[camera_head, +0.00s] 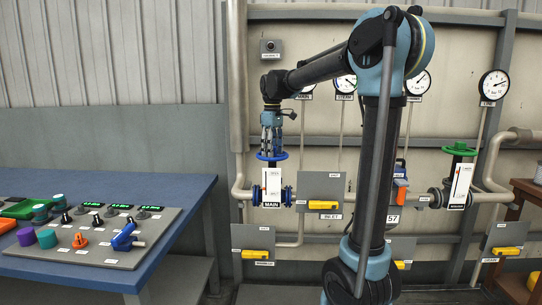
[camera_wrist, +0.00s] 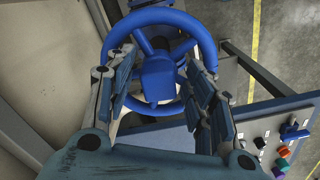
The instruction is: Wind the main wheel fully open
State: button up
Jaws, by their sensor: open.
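The main wheel is a blue handwheel (camera_head: 272,156) on top of the valve labelled MAIN, on the pipe left of centre in the head view. In the wrist view the blue wheel (camera_wrist: 110,45) fills the upper middle, with its spokes and hub showing. My gripper (camera_head: 271,146) points down just above the wheel. In the wrist view my gripper (camera_wrist: 162,65) is open, with one finger on each side of the hub. The fingers overlap the rim in the picture; I cannot tell if they touch it. A white scale plate (camera_head: 272,184) stands below the wheel.
A blue table (camera_head: 110,182) with a grey control panel (camera_head: 100,258) of knobs and a blue lever stands at left. A green handwheel (camera_head: 459,150) is on the rough valve at right. Yellow handles (camera_head: 323,205) sit on grey plates. Gauges (camera_head: 493,86) line the wall.

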jog(key=m, duration=0.7)
jog(key=shift+m, duration=0.4)
jog(key=m, duration=0.3)
jog(key=shift+m, duration=1.4)
